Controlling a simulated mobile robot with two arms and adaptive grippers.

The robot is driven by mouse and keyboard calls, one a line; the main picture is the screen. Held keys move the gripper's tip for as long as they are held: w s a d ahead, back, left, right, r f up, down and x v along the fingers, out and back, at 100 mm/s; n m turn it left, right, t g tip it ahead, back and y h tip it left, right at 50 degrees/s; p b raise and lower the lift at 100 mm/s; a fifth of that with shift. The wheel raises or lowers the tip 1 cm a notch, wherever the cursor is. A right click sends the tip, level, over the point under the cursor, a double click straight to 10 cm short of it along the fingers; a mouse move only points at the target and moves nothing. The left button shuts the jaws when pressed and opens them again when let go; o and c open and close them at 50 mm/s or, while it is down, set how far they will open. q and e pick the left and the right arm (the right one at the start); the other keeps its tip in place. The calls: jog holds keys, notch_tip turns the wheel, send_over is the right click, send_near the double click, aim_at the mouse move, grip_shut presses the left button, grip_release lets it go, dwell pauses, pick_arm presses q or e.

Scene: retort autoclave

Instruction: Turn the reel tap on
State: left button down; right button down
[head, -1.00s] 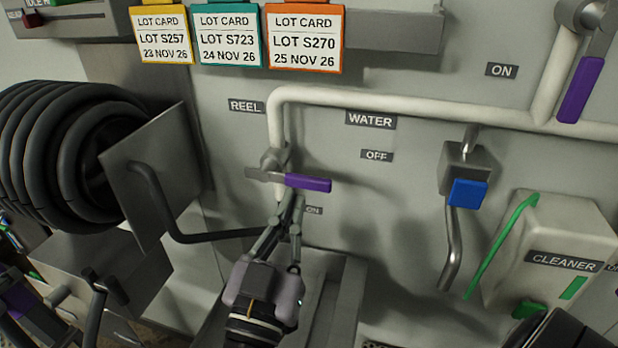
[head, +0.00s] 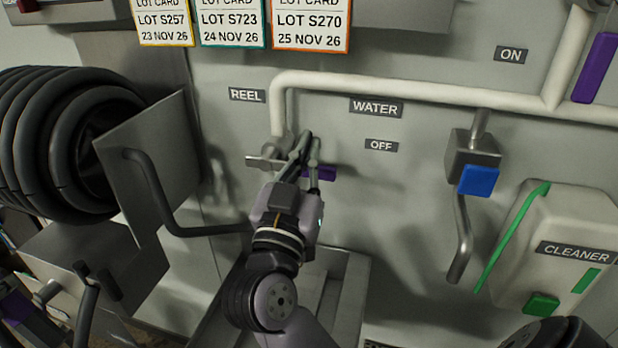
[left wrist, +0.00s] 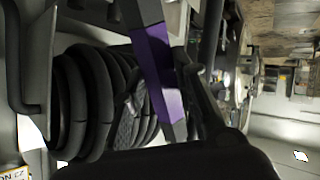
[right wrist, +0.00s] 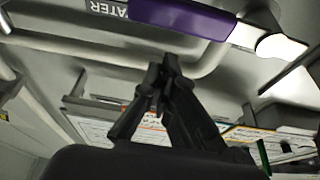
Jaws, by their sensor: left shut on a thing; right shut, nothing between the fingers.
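The reel tap has a purple lever (head: 322,173) on a grey valve body (head: 268,160) below the REEL label. The lever lies about level, pointing right, on the OFF label's side; my right gripper hides part of it. My right gripper (head: 305,146) is shut and empty, its tips overlapping the tap in the head view. In the right wrist view its closed fingers (right wrist: 163,80) are just below the purple lever (right wrist: 180,16); I cannot tell if they touch. In the left wrist view my left gripper (left wrist: 183,85) is shut on a purple-handled thing (left wrist: 155,60).
A black hose reel (head: 50,150) with a metal plate (head: 155,165) is at left. A white pipe (head: 420,92) runs along the wall. A blue-handled tap (head: 478,181) and CLEANER box (head: 565,250) are at right. Lot cards (head: 310,25) hang above.

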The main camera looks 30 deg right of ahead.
pick_arm(q)
notch_tip(320, 180, down, 2)
jog(key=shift+f+b, duration=0.15)
jog(key=shift+b, duration=0.6)
jog(key=shift+f+b, duration=0.45)
jog(key=shift+f, duration=0.05)
jog(key=shift+r, duration=0.1)
